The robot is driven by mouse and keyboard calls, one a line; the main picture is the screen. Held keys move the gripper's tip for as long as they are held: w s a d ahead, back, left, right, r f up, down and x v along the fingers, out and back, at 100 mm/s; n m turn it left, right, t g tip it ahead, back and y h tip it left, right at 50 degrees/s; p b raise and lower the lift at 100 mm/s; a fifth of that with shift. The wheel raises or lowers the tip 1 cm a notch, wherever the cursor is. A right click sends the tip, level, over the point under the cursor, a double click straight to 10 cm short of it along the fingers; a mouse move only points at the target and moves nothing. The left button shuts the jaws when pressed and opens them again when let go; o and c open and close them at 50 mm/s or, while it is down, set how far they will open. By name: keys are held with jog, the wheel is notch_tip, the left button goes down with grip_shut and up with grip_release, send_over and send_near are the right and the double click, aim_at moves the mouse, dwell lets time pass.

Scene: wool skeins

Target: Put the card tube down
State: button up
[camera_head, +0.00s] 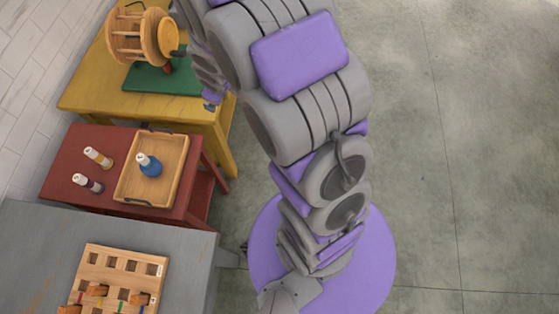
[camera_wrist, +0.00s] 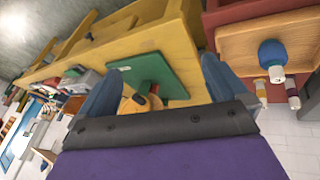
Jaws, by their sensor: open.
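My gripper (camera_wrist: 163,76) shows in the wrist view with its two grey fingers wide apart and nothing held between them. Beyond the fingers are a green board (camera_wrist: 158,72) and part of the wooden winder (camera_wrist: 130,104), which has a dark knob. In the head view the winder (camera_head: 142,36) stands by the green board (camera_head: 163,79) on the yellow table (camera_head: 88,98). I cannot pick out a bare card tube for certain. A blue bottle-like piece with a pale top (camera_head: 149,165) stands in the wooden tray (camera_head: 173,186); it also shows in the wrist view (camera_wrist: 272,60).
The red table (camera_head: 62,171) bears the tray, a yellow-banded pale piece (camera_head: 98,157) and a purple-banded pale piece (camera_head: 88,183). A grey table (camera_head: 40,235) in front carries a wooden rack with holes (camera_head: 120,262). Concrete floor (camera_head: 480,150) is clear at right.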

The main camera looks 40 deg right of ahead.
jog(key=s+d+r+m+g+h, duration=0.1)
jog(key=s+r+m+g, duration=0.1)
jog(key=s+r, duration=0.4)
jog(key=s+d+r+m+g+h, duration=0.15)
jog(key=s+r, duration=0.25)
jog(key=s, duration=0.5)
jog(key=s+a+r+m+g+y, duration=0.1)
jog(key=s+a+r, duration=0.1)
jog(key=s, duration=0.8)
jog(key=s+a+r+m+g+y, duration=0.2)
jog(key=s+a+r, duration=0.1)
jog(key=s, duration=0.6)
jog(key=shift+s+r, duration=0.35)
jog(key=shift+r, duration=0.1)
jog(key=shift+g, duration=0.25)
